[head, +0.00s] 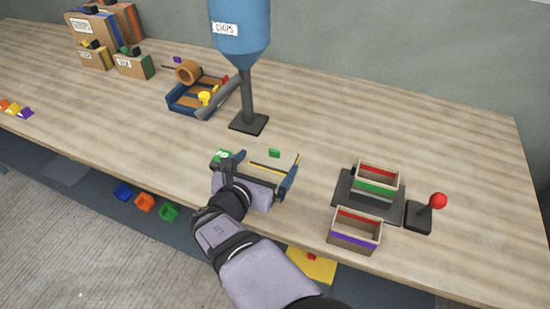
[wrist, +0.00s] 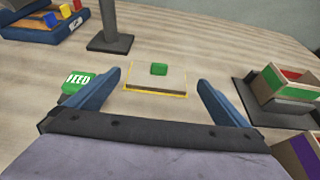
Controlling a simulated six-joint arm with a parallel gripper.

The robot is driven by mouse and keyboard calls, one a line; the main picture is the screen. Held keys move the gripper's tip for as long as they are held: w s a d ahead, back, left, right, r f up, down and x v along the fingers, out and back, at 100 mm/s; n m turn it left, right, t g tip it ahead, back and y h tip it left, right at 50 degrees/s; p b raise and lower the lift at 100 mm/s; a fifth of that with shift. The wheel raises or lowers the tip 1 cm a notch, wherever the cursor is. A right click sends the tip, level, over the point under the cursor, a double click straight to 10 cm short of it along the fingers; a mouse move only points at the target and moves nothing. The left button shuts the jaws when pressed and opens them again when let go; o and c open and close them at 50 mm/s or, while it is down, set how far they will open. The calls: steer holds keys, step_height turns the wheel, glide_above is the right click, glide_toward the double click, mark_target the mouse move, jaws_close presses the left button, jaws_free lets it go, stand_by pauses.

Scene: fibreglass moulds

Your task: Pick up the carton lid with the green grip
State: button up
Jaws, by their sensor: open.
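The carton lid (wrist: 142,80) is a flat tan plate with a yellow edge, lying on the table. A small green grip (wrist: 158,69) stands on its top. In the head view the lid (head: 273,166) is partly hidden by my gripper, and its green grip (head: 274,153) shows just beyond. My gripper (wrist: 158,80) is open and empty, with blue fingers wide apart. In the wrist view the lid appears between the fingers, with a gap on each side. My gripper (head: 264,171) appears low over the table at the lid in the head view; its exact height is unclear.
A green button marked FEED (wrist: 78,87) is close to the left finger. An open carton (head: 376,186) on a dark plate, another carton (head: 355,237) and a red-knobbed lever (head: 438,201) stand right. The blue hopper's post (head: 246,100) stands behind. Table at far right is clear.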

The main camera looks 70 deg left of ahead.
mark_target(274, 153)
steer(key=shift+r+p+x, duration=0.15)
steer(key=shift+p+x, duration=0.4)
steer(key=shift+x, duration=1)
steer(key=shift+r+p+x, duration=0.1)
steer(key=shift+p+x, duration=0.4)
steer(key=shift+x, duration=1)
steer(key=shift+w+a+f, duration=0.3)
steer(key=shift+w+a, duration=0.1)
steer(key=shift+a, duration=0.1)
steer(key=c, duration=0.8)
